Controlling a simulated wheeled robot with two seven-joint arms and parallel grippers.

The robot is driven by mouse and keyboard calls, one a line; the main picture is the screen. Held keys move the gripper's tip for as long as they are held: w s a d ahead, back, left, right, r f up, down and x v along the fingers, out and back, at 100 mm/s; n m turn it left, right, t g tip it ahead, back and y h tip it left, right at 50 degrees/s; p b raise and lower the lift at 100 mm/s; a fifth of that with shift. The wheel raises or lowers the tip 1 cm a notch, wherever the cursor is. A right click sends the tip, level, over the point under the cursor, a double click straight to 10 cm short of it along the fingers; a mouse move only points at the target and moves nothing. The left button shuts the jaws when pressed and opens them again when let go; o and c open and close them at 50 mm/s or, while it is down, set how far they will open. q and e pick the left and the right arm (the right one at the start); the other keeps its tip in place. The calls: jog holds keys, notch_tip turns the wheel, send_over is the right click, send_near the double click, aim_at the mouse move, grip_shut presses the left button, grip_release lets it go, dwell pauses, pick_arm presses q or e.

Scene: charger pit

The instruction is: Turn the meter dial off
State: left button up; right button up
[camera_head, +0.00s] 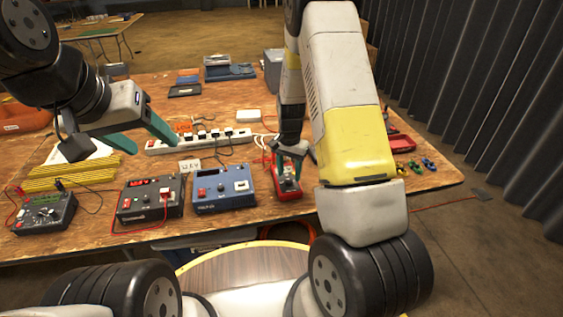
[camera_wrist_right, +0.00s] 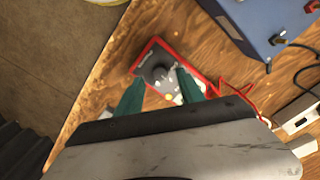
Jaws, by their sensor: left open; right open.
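The meter (camera_head: 287,187) is a small red-rimmed device lying at the table's front edge in the head view. In the right wrist view the meter (camera_wrist_right: 148,52) shows a dark face and a round black dial (camera_wrist_right: 157,68). My right gripper (camera_head: 290,152) points down over the meter; in the wrist view its two teal fingers (camera_wrist_right: 160,82) are apart, one on each side of the dial's near part. Whether they touch the dial I cannot tell. My left gripper (camera_head: 120,140) is open and empty, raised above the left part of the table.
A blue power supply (camera_head: 224,188), a dark power supply (camera_head: 150,200) and a black meter box (camera_head: 44,213) stand left of the red meter. A white power strip (camera_head: 200,140) with plugs lies behind. Red cables run near the meter. Small coloured clips (camera_head: 415,165) lie at right.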

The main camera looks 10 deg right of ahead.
aim_at(289, 182)
jog(key=shift+f, duration=1.35)
grip_shut()
jog(key=shift+n, duration=0.3)
jog(key=n, duration=1.1)
jog(key=shift+n, duration=0.3)
